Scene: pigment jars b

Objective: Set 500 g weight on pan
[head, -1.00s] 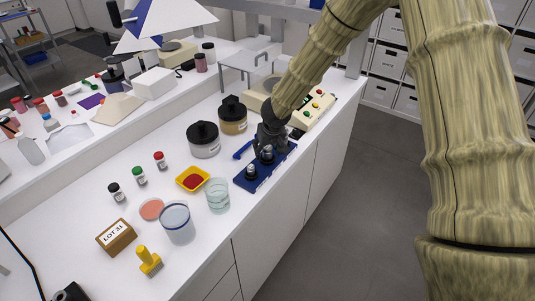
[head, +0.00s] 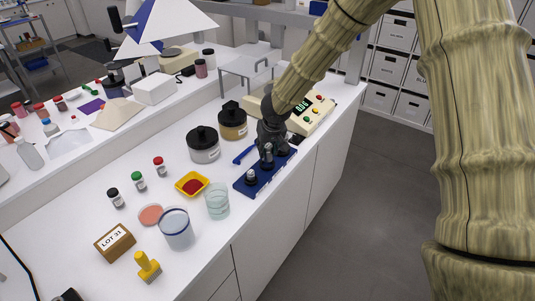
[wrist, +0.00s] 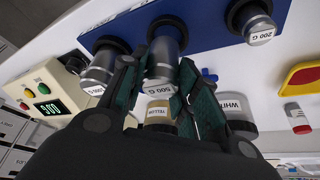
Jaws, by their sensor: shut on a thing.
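The 500 g weight (wrist: 162,60) is a grey metal cylinder with its label facing the wrist camera. My gripper (wrist: 160,95) has its two green-lined fingers closed on either side of it. In the head view my gripper (head: 268,147) is over the blue weight tray (head: 240,186). I cannot tell whether the weight's base is clear of the tray. The 200 g weight (wrist: 258,25) and another weight (wrist: 97,72) stand on the tray on either side. The beige balance (head: 318,115) is behind my gripper, with a lit green display; its pan is hidden by my arm.
A black-lidded jar (head: 203,145) and an amber jar (head: 232,120) stand left of my gripper. A yellow dish of red pigment (head: 192,184) and a glass beaker (head: 216,202) are nearer. The bench edge runs close to the tray's right side.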

